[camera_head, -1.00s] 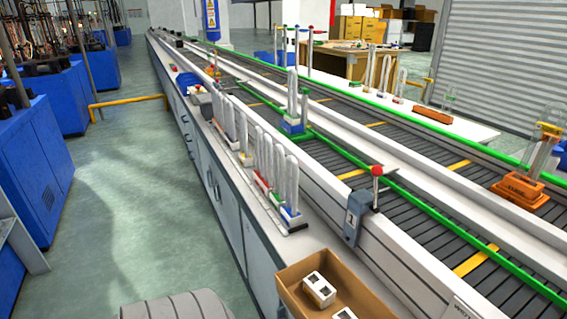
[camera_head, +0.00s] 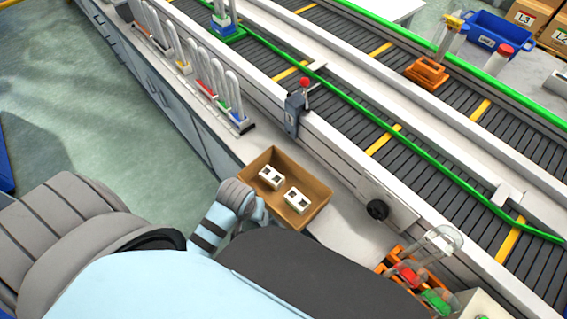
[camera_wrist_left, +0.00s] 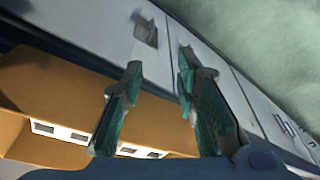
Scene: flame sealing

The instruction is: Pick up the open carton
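The open carton (camera_head: 308,174) is a tan, open-topped box on the white bench at the middle of the head view. Two white blocks (camera_head: 271,177) (camera_head: 297,200) with dark square openings lie inside it. In the left wrist view, the carton (camera_wrist_left: 60,90) fills the left and lower middle. My left gripper (camera_wrist_left: 160,64) shows there with its two teal fingers apart. One finger overlaps the carton and the other stands past its edge; I cannot tell whether they touch it. In the head view, my left arm reaches the carton's left side, and its fingers are hidden. My right gripper is not in view.
A rack of clear tubes with coloured bases (camera_head: 222,95) stands on the bench beyond the carton. The conveyor (camera_head: 345,115) with a green rail runs to the right. A grey post with a red knob (camera_head: 296,108) and orange holders (camera_head: 405,268) are nearby.

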